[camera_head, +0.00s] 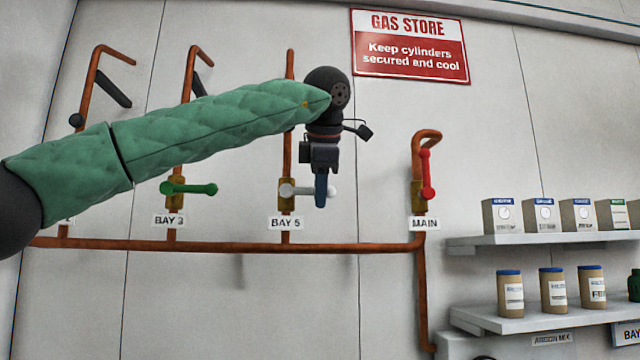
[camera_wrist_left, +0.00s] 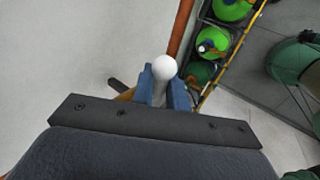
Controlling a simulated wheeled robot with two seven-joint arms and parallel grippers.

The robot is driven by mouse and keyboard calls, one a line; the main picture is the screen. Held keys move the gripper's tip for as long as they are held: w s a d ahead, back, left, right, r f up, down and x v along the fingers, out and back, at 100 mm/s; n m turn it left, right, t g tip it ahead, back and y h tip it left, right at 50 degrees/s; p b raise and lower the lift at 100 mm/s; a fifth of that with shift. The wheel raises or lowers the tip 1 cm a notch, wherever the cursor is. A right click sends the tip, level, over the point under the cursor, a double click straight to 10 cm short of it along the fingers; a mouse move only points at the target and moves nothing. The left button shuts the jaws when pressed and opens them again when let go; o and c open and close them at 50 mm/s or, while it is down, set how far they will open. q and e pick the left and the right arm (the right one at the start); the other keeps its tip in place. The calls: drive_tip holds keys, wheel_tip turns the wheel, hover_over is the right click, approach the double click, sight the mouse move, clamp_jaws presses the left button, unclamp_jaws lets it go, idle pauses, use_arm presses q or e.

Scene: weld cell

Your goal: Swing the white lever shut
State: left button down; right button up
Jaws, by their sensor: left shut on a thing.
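The white lever (camera_head: 298,190) is on the BAY 5 pipe and lies across it, about level, its free end to the right. My left gripper (camera_head: 320,190) is at the lever's outer part, its blue fingers hanging down over it and hiding some of it. In the left wrist view the round white end of the lever (camera_wrist_left: 164,68) sits between the blue fingertips of the left gripper (camera_wrist_left: 163,88), which are shut on it. The brass valve body (camera_head: 286,195) shows behind the lever. My right gripper is not in view.
A green lever (camera_head: 190,188) lies across the BAY 3 pipe to the left. A red lever (camera_head: 427,174) stands upright on the MAIN pipe to the right. Shelves (camera_head: 510,323) with boxes and jars are at the right. Green cylinders (camera_wrist_left: 232,10) show in the wrist view.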

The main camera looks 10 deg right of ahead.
use_arm(q)
drive_tip(key=shift+f, duration=0.3)
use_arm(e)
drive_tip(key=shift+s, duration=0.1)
use_arm(q)
drive_tip(key=c, duration=1.7)
unclamp_jaws()
drive_tip(key=shift+c, duration=0.2)
drive_tip(key=shift+w, duration=0.2)
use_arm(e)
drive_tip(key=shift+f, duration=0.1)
